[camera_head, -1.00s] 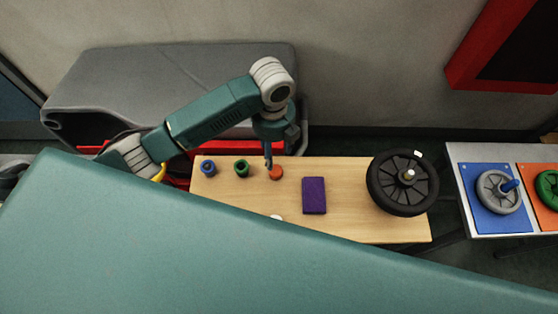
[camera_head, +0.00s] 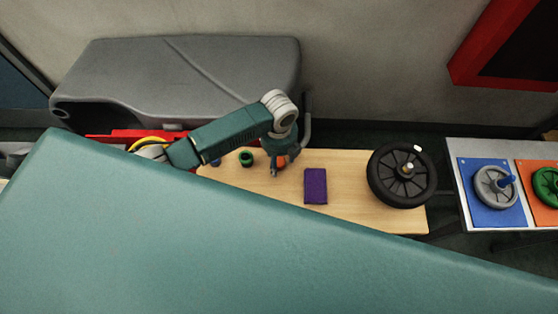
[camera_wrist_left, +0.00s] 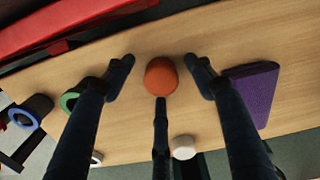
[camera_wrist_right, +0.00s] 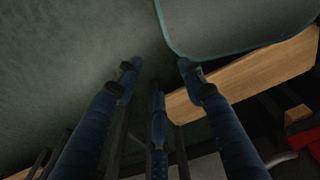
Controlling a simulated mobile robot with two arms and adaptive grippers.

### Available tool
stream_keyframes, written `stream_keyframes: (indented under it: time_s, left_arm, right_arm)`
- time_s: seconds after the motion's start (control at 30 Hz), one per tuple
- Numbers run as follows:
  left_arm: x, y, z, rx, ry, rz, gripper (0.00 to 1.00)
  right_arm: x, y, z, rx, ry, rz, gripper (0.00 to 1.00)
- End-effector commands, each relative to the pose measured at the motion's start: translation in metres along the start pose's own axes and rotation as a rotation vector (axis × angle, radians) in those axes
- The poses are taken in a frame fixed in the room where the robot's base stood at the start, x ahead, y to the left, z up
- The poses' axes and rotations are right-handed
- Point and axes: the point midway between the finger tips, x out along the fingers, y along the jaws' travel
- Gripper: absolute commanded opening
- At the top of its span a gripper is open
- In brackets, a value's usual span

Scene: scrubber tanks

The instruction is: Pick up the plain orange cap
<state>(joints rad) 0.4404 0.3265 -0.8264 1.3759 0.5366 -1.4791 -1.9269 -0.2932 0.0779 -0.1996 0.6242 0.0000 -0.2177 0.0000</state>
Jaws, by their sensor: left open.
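The plain orange cap (camera_wrist_left: 161,76) stands on the wooden table (camera_head: 340,215). In the left wrist view it lies between the spread fingertips of my left gripper (camera_wrist_left: 160,80), with gaps at both sides. In the head view the cap (camera_head: 281,161) is partly hidden behind my left gripper (camera_head: 277,170). My left gripper is open and empty, close over the cap. My right gripper (camera_wrist_right: 158,75) shows only in its own wrist view, with fingers spread and nothing between them, away from the cap.
A purple block (camera_head: 315,186) stands right of the cap, close to one left finger. A green ring-like part (camera_head: 246,158) and a blue one (camera_wrist_left: 26,118) are to the left. A white cap (camera_wrist_left: 184,147) is near. A black wheel (camera_head: 402,175) lies at the table's right.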

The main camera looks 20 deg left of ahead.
Motion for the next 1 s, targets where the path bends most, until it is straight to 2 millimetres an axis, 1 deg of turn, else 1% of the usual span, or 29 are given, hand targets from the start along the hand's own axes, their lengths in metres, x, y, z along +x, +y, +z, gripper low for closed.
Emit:
stream_keyframes:
  time_s: [0.07,0.1,0.3,0.6,0.77,0.87,0.97,1.0]
  left_arm:
    - [0.0,0.0,0.0,0.0,0.0,0.0,0.55]
    - [0.0,0.0,0.0,0.0,0.0,0.0,0.53]
    - [0.0,0.0,0.0,-0.001,0.0,0.0,0.15]
    - [-0.001,0.0,0.0,-0.001,0.0,-0.001,0.14]
    - [-0.009,-0.001,0.001,-0.001,-0.001,-0.003,0.14]
    - [-0.021,-0.001,0.002,-0.001,-0.002,-0.004,0.14]
    - [-0.041,-0.002,0.002,0.0,-0.004,-0.006,0.14]
    - [-0.053,-0.002,0.003,0.001,-0.005,-0.006,0.14]
  right_arm:
    - [0.0,-0.001,0.004,0.0,-0.006,-0.001,0.4]
    - [0.0,-0.001,0.006,0.0,-0.009,-0.001,0.4]
    - [0.0,-0.002,0.012,-0.001,-0.018,-0.002,0.4]
    - [0.0,0.0,0.012,-0.001,-0.018,0.0,0.4]
    - [0.001,0.0,0.012,-0.002,-0.017,0.0,0.4]
    - [0.002,0.001,0.012,-0.002,-0.016,0.001,0.4]
    - [0.005,0.001,0.011,-0.002,-0.015,0.001,0.4]
    - [0.007,0.001,0.011,-0.002,-0.015,0.001,0.4]
